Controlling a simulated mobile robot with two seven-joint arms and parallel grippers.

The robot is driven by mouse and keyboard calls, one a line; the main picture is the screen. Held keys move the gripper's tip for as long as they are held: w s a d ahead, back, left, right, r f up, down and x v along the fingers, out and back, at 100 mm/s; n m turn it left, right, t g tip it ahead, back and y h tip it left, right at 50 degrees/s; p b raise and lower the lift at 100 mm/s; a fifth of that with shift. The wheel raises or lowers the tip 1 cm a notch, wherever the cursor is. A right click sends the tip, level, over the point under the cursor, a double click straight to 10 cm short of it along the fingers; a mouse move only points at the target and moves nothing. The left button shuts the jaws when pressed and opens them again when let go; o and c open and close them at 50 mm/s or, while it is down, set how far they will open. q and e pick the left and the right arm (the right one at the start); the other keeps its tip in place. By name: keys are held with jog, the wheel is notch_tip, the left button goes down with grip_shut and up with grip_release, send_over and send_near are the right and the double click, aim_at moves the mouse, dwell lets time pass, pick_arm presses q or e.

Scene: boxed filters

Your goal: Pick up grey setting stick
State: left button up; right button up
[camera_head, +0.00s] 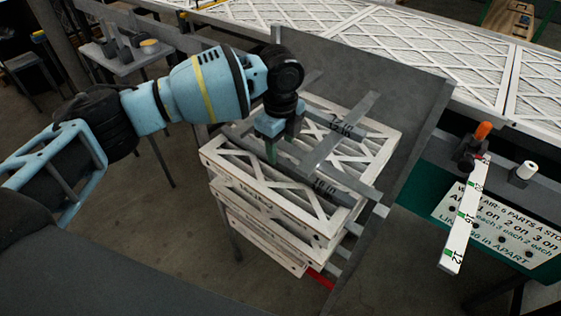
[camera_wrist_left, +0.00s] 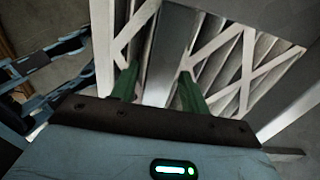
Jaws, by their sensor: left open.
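Grey flat sticks lie on a stack of white-framed filters (camera_head: 265,200). One grey stick (camera_head: 338,135) slants across the top, and a longer grey stick (camera_head: 350,193) runs from beneath my gripper toward the right, its end jutting past the stack. My left gripper (camera_head: 281,148) points down over the stack, its green fingers beside the longer stick. My right gripper is not in view.
A grey upright panel (camera_head: 400,110) stands right behind the stack. More filters (camera_head: 430,55) lie on the long table beyond. At right are a white marked ruler (camera_head: 461,225), an orange-handled tool (camera_head: 482,131) and a lettered sign (camera_head: 500,225).

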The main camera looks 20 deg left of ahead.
aim_at(281, 159)
pick_arm(q)
jog(key=shift+f, duration=1.6)
grip_shut()
